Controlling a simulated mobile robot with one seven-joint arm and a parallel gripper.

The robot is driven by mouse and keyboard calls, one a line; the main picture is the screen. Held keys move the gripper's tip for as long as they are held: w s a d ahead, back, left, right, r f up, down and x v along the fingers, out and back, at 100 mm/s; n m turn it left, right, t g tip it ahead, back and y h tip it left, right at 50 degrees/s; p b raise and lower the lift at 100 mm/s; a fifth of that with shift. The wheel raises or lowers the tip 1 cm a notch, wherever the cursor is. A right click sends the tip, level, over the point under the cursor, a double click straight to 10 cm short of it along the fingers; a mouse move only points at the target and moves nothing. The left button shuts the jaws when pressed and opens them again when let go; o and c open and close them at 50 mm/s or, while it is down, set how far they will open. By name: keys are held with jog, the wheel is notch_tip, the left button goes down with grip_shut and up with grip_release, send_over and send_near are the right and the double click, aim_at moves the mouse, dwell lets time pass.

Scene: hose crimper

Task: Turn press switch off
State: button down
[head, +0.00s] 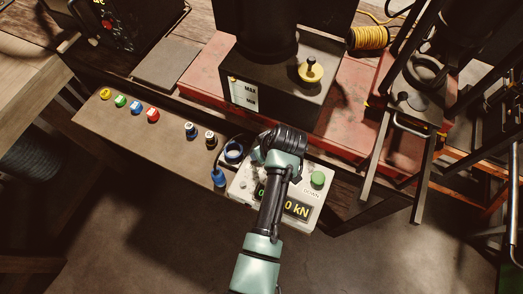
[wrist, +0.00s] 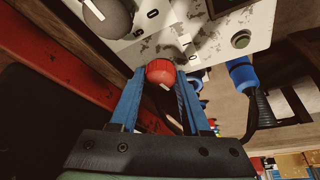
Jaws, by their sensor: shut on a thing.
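A red rounded knob (wrist: 160,72), the likely press switch, sits at the edge of the pale, worn control panel (wrist: 225,30) in the wrist view. My gripper (wrist: 163,80) has its two blue fingers on either side of the knob, closed on it. White marks and a 0 show on the panel beside it. In the head view, my wrist covers the knob and my fingers, above the panel (head: 241,187) with its yellow-green kN display (head: 297,209).
A blue plug (wrist: 241,73) with a black cable is right of my fingers. In the head view, a green button (head: 318,178) and coloured buttons (head: 121,101) show.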

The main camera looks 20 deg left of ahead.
jog(key=n+b, duration=0.1)
jog(key=n+g, duration=0.1)
jog(key=n, duration=0.1)
jog(key=shift+w+d+f+n+y+b, duration=0.1)
jog(key=shift+w+n+y+b, duration=0.05)
jog(key=shift+n+y+b, duration=0.2)
jog(key=shift+n+g+b, duration=0.8)
jog(key=shift+n, duration=0.65)
jog(key=shift+c, duration=1.8)
grip_release()
jog(key=shift+w+r, duration=0.1)
jog(key=shift+r, duration=0.1)
jog(key=v, duration=1.2)
jog(key=shift+d+r+b, duration=0.15)
jog(key=shift+r+b, duration=0.2)
jog(key=shift+b, duration=0.05)
